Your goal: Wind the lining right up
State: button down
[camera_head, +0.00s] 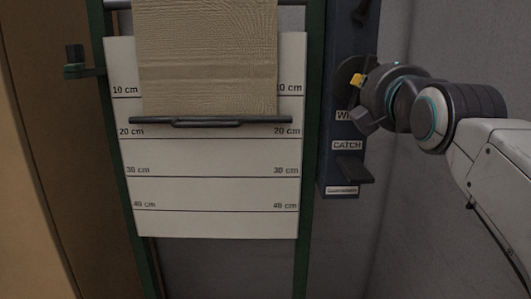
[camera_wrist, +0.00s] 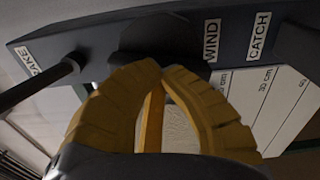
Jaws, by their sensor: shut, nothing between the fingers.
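The tan lining (camera_head: 207,60) hangs from a bar at the top of a green frame. Its dark bottom bar (camera_head: 210,121) lies between the 10 cm and 20 cm lines of the white scale board (camera_head: 215,190). A dark round wind part (camera_wrist: 160,35) sits on the blue panel beside the WIND label (camera_wrist: 212,40). My gripper (camera_head: 357,80) is at this part; its yellow fingers (camera_wrist: 160,70) are shut with their tips together just in front of it. Whether they touch it I cannot tell. My gripper hides part of it in the head view.
Below on the blue panel (camera_head: 340,110) is a CATCH label (camera_head: 346,145) with a dark lever (camera_head: 353,171) under it. A BRAKE label (camera_wrist: 38,64) and a dark rod (camera_wrist: 40,86) show in the wrist view. A knob (camera_head: 75,58) sticks out left of the frame.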

jog(key=shift+m, duration=1.7)
jog(key=shift+m+b, duration=0.35)
jog(key=shift+m, duration=1.35)
jog(key=shift+m, duration=1.8)
